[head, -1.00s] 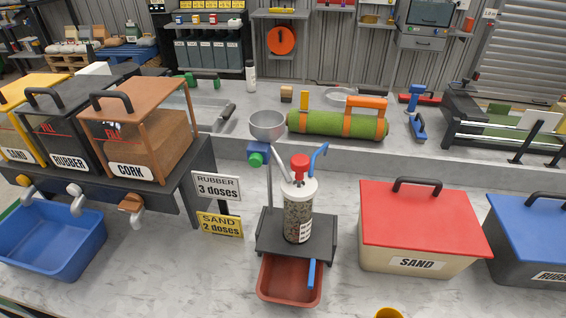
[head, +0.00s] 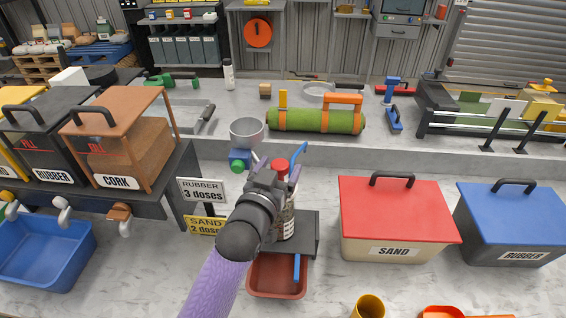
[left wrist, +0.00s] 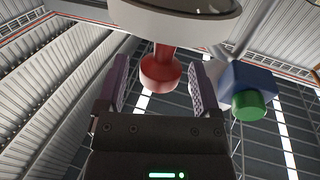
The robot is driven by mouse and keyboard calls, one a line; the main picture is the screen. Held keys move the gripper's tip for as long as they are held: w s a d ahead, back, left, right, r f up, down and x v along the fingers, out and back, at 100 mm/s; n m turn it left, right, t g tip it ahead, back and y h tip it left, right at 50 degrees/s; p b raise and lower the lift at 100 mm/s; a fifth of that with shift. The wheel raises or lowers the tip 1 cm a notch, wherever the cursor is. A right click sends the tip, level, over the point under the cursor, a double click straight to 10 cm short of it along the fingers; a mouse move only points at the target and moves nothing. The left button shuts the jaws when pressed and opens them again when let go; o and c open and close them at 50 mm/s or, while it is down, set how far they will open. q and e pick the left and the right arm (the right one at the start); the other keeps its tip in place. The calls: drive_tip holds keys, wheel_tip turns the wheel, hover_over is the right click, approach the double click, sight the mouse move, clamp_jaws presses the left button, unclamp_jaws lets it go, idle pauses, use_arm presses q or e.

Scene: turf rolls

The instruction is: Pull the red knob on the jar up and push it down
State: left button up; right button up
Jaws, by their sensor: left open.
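The jar (head: 288,222) stands on a dark stand, mostly hidden behind my left gripper in the head view. Its red knob (head: 281,164) shows just past my left gripper (head: 274,174). In the left wrist view the red knob (left wrist: 161,74) on its red stem lies between the two spread fingers of my left gripper (left wrist: 165,66), with gaps on both sides. The jar's pale round top (left wrist: 185,22) fills the top of that view. My left gripper is open and holds nothing. My right gripper is not in view.
A metal funnel (head: 246,131) with a blue and green part stands left of the jar. A blue lever (head: 298,152) is close on the right. A red tray (head: 277,285) sits below the stand. A red-lidded sand box (head: 398,212) stands to the right.

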use_arm(q)
drive_tip(key=shift+x, duration=1.35)
drive_tip(key=shift+c, duration=0.3)
clamp_jaws()
